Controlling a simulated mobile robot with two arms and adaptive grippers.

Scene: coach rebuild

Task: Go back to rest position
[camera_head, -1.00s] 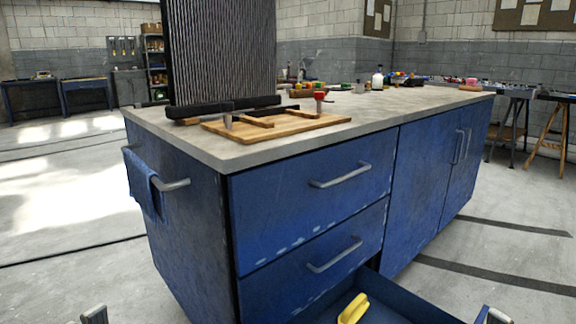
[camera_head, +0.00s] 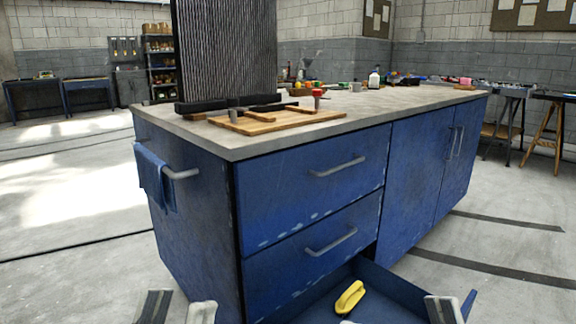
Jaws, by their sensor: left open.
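My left gripper (camera_head: 177,308) shows at the bottom edge, left of the cabinet's front corner. Its two fingertips stand apart with nothing between them. Part of my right gripper (camera_head: 440,310) shows at the bottom, in front of the open drawer's right end; whether it is open or shut is unclear. The blue cabinet (camera_head: 310,190) has a grey worktop. Its lowest drawer (camera_head: 395,292) is pulled out, and a yellow-handled tool (camera_head: 349,298) lies inside it. Neither gripper visibly touches the cabinet or the tool.
A wooden board (camera_head: 280,121), a tall dark ribbed panel (camera_head: 225,55) and small items, including a white bottle (camera_head: 374,77), stand on the worktop. A blue cloth (camera_head: 154,177) hangs on the side rail. Open floor (camera_head: 70,200) lies left of the cabinet.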

